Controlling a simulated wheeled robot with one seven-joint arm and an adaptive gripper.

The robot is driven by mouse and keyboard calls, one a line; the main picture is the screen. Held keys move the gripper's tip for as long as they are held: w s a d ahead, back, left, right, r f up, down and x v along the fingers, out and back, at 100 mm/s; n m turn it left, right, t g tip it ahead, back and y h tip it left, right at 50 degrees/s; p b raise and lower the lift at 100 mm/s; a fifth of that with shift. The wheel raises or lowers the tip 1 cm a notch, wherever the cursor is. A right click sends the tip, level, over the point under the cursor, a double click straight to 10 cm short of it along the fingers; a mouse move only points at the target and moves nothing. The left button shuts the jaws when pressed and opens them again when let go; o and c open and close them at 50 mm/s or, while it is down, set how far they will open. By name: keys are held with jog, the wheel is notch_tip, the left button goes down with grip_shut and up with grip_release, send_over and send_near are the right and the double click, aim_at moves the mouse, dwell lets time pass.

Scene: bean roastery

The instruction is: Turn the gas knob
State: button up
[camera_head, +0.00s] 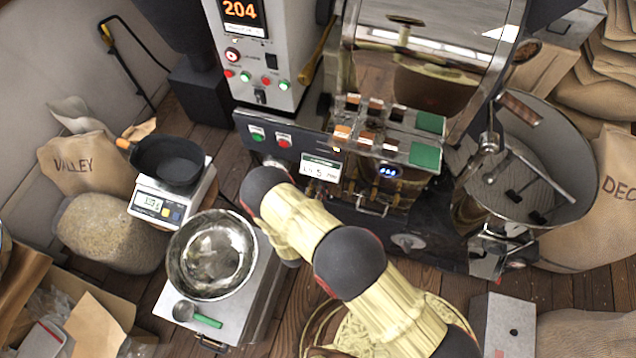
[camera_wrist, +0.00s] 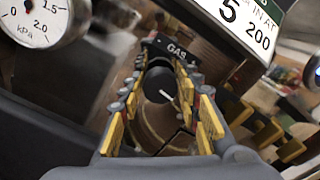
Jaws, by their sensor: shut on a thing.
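The gas knob (camera_wrist: 158,84) is a dark round knob with a white pointer line, under a black GAS label (camera_wrist: 178,50) in the wrist view. My gripper (camera_wrist: 165,88) has yellow-padded fingers on both sides of the knob and is shut on it. The pointer line slants down to the right in that view. In the head view my arm reaches to the lower front of the roaster (camera_head: 270,125), and its dark joints hide the knob and my fingertips.
A pressure gauge (camera_wrist: 38,18) in kPa sits left of the knob, and a white display card (camera_wrist: 245,22) is above right. A steel bowl (camera_head: 211,254) and green scoop (camera_head: 198,315) are on a cart at left. A round cooling tray (camera_head: 535,165) stands at right.

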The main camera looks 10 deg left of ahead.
jog(key=shift+n, duration=0.3)
jog(key=shift+c, duration=0.2)
jog(key=n+b, duration=0.1)
jog(key=n, duration=0.2)
jog(key=shift+a+f+n, duration=0.1)
jog(key=shift+a+n, duration=0.05)
jog(key=shift+n, duration=0.25)
jog(key=n+b, duration=0.1)
jog(key=n, duration=0.4)
jog(key=shift+f, duration=0.1)
jog(key=shift+n, duration=0.3)
jog(key=o, duration=1.1)
jog(key=shift+o, duration=0.3)
jog(key=s+a, duration=0.1)
jog(key=s, duration=1.1)
